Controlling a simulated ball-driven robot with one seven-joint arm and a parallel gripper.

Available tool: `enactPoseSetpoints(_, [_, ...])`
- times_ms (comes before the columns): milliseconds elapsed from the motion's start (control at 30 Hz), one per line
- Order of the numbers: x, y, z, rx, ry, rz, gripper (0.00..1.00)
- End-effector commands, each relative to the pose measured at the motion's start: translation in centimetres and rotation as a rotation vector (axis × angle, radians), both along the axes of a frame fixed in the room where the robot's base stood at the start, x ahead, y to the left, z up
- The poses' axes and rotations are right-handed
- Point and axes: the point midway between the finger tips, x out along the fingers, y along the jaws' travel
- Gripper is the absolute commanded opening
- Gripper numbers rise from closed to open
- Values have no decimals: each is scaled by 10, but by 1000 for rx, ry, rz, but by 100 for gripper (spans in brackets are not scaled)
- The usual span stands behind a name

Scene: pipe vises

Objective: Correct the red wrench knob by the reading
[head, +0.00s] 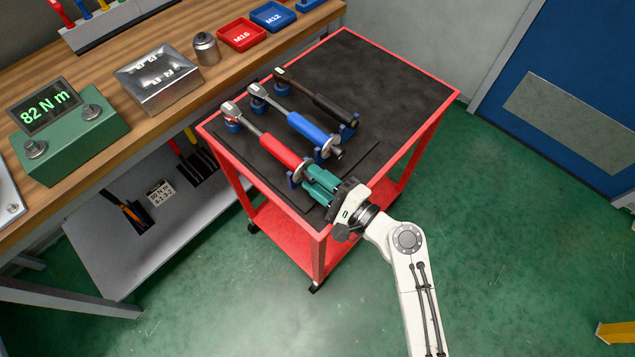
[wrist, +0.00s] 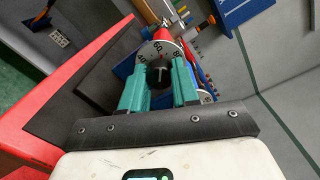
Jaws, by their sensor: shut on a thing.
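The red wrench (head: 281,151) lies in blue holders on the black top of the red cart, nearest my gripper. My gripper (head: 312,176) is at its handle end, with its teal fingers shut. In the wrist view, the wrench's black knob (wrist: 159,74) sits between my fingertips (wrist: 159,85) and has a pale mark on its face. The white dial (wrist: 160,50) around it shows 60 at the top, 80 to the right and a partly covered 40 to the left. The tester (head: 68,128) on the bench reads 82 N m in green.
A blue wrench (head: 305,125) and a black wrench (head: 325,101) lie beside the red one. The cart's far right top (head: 385,70) is clear. A card (head: 161,192) on the bench's lower shelf reads 80 N m, 4-1-3-2.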

Motion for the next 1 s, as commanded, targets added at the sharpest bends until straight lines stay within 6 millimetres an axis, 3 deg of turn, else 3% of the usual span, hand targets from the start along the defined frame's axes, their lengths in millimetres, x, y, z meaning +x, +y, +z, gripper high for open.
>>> enactPoseSetpoints(367, [0,0,-2,-105,-132,-1,0])
enactPoseSetpoints(867, [0,0,-1,-121,-151,0,0])
enactPoseSetpoints(900, [0,0,-1,-121,-151,0,31])
enactPoseSetpoints(1000, [0,0,-1,-120,-150,0,40])
